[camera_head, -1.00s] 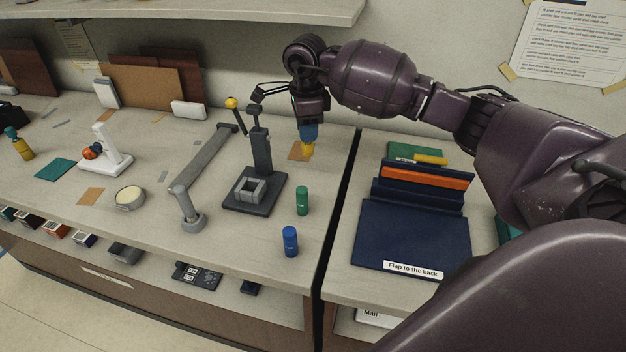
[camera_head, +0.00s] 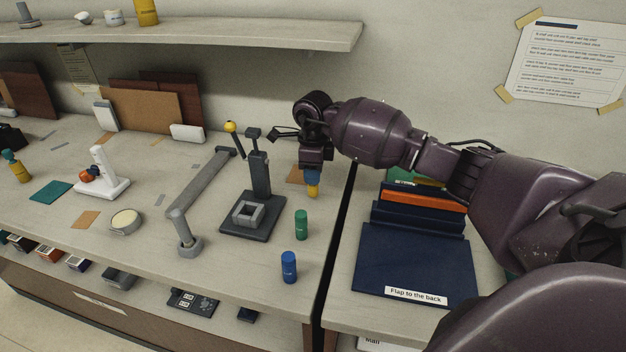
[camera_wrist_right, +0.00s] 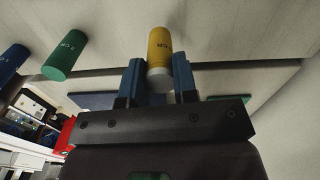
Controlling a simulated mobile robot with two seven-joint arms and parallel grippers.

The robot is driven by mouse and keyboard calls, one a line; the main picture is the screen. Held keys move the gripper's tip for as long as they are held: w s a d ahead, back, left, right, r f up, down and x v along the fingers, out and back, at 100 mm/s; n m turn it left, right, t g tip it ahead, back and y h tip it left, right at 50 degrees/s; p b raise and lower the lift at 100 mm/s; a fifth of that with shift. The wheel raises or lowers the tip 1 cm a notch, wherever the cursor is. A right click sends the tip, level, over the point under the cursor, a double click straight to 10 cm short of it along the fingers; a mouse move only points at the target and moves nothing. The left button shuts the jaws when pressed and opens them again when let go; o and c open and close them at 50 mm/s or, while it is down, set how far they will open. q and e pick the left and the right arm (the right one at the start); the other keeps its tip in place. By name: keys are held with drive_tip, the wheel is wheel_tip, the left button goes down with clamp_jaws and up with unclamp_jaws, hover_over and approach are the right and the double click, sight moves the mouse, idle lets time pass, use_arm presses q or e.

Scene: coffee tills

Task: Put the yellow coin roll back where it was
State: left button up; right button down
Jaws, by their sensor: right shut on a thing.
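The yellow coin roll (camera_head: 312,191) is upright in my right gripper (camera_head: 312,176), near the counter's right edge. The wrist view shows the yellow roll (camera_wrist_right: 159,48) between the two blue fingers (camera_wrist_right: 158,80), which are shut on it. I cannot tell whether its base touches the counter. A green roll (camera_head: 301,225) stands in front of it, and a blue roll (camera_head: 289,267) stands further forward. They also show in the wrist view, the green one (camera_wrist_right: 64,57) and the blue one (camera_wrist_right: 11,64). An orange-tan mat (camera_head: 295,174) lies behind and left of the yellow roll. My left gripper is out of view.
A dark press-like stand (camera_head: 258,190) with an upright post is just left of the rolls. A dark gap separates the counter from the right table with a navy folder (camera_head: 415,262). A shelf (camera_head: 200,34) hangs above.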

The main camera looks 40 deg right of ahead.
drive_tip(key=shift+f, duration=1.2)
drive_tip(key=shift+f, duration=0.1)
drive_tip(key=c, duration=0.9)
unclamp_jaws()
wheel_tip(320, 180, up, 12)
drive_tip(key=shift+r, duration=0.15)
